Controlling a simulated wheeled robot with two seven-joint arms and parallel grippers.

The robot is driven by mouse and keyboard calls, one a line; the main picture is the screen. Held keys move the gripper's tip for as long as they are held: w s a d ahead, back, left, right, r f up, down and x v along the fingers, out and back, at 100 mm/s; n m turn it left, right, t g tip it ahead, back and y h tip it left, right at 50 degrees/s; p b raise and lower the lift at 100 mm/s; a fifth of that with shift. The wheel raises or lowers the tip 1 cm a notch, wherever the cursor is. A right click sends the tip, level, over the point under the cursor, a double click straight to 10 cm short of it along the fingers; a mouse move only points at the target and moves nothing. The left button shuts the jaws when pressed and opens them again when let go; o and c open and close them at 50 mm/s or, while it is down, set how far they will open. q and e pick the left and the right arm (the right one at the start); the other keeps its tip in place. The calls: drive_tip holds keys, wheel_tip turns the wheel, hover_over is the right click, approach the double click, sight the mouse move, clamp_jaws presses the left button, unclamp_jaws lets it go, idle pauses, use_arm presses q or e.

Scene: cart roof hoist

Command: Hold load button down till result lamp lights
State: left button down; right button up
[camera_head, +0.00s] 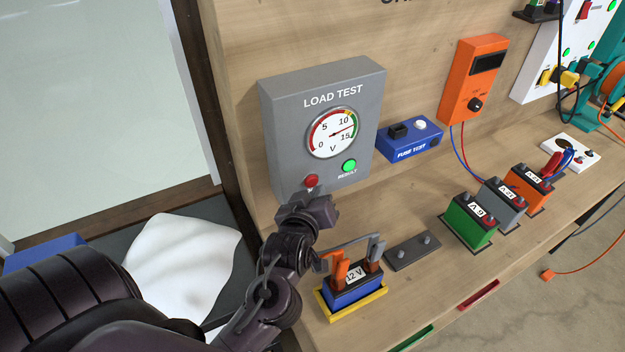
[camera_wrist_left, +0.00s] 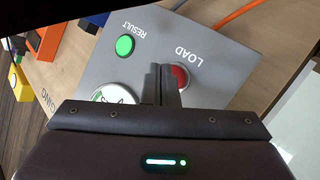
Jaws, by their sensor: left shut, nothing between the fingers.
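The grey load test box (camera_head: 280,125) stands against the wooden back board. Its round gauge (camera_head: 332,133) has the needle between 10 and 15. The red load button (camera_head: 312,181) is at the box's lower left, and the result lamp (camera_head: 349,166) shows bright green. My left gripper (camera_head: 314,197) is shut and empty, its tips at the load button. In the left wrist view, the shut fingers (camera_wrist_left: 163,84) overlap the edge of the red button (camera_wrist_left: 180,76); I cannot tell whether they press it. The green lamp (camera_wrist_left: 124,46) is clear of the fingers. My right gripper is not in view.
A blue fuse test box (camera_head: 410,139) and an orange meter (camera_head: 474,80) are to the right. Several small batteries (camera_head: 470,222) stand near the bench's front edge.

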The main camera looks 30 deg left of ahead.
use_arm(q)
drive_tip(key=shift+d, duration=0.1)
drive_tip(key=s+d, duration=0.1)
drive_tip(key=d+p, duration=0.1)
drive_tip(key=d, duration=0.1)
drive_tip(key=s+d+p, duration=0.1)
drive_tip(key=shift+s+d, duration=0.15)
drive_tip(key=shift+s, duration=0.2)
drive_tip(key=shift+f, duration=0.1)
idle(0.6)
